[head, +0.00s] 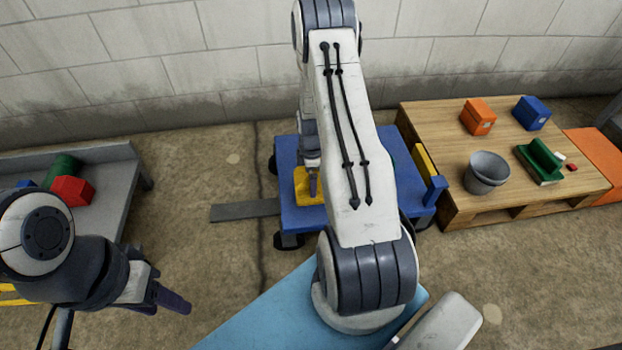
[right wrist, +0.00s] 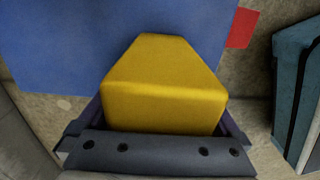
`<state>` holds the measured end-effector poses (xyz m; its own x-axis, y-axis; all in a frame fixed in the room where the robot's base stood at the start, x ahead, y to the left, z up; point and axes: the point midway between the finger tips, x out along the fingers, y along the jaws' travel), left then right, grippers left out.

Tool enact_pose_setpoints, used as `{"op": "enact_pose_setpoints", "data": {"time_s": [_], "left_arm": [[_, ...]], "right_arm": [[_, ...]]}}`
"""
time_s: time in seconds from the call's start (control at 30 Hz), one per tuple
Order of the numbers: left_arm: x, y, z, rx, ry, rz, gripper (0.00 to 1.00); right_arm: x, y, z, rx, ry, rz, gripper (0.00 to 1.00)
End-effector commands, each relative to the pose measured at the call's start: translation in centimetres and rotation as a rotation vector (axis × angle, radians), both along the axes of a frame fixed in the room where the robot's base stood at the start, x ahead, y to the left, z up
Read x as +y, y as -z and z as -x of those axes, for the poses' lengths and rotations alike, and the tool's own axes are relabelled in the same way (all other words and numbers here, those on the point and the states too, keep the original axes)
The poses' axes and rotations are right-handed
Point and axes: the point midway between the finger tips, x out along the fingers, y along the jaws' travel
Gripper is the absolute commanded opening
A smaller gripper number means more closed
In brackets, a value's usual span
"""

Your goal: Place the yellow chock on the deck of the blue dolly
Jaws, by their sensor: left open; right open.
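The blue dolly (head: 292,216) stands on the floor at the middle of the head view, partly hidden by my right arm. The yellow chock (head: 304,184) appears to sit on its deck, towards the left side. In the right wrist view the chock (right wrist: 165,85) fills the space in front of the palm, with the blue deck (right wrist: 70,50) behind it. My right gripper (head: 313,187) is open around the chock, one finger on either side; whether they touch it cannot be told. My left gripper (head: 168,298) is open and empty, above the floor at lower left.
A wooden pallet (head: 420,112) at right carries an orange box (head: 478,117), a blue box (head: 531,113), a grey bucket (head: 486,173) and a green block (head: 539,162). A grey bench (head: 112,190) at left holds a red block (head: 73,191).

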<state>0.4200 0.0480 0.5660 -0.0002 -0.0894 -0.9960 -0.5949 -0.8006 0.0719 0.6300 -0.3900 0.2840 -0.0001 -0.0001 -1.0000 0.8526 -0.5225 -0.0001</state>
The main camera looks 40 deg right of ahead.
Motion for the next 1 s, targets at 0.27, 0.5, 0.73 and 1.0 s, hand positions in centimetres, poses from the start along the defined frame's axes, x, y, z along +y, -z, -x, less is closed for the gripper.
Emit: {"op": "enact_pose_setpoints", "data": {"time_s": [0.27,0.5,0.73,1.0], "left_arm": [[0.0,-2.9,0.0,0.0,0.0,0.0,0.5],[0.0,-5.4,0.0,0.0,0.0,0.0,0.5],[0.0,-6.4,0.0,0.0,0.0,0.0,0.5],[0.0,-6.4,0.0,0.0,0.0,0.0,0.5]], "right_arm": [[0.0,-4.9,-0.1,-0.003,0.0,0.002,1.0],[0.0,-9.8,0.0,-0.002,0.0,0.001,1.0],[0.0,-12.0,0.0,0.0,0.0,0.0,1.0],[0.8,-12.9,-0.4,-0.004,0.003,0.001,1.0]]}}
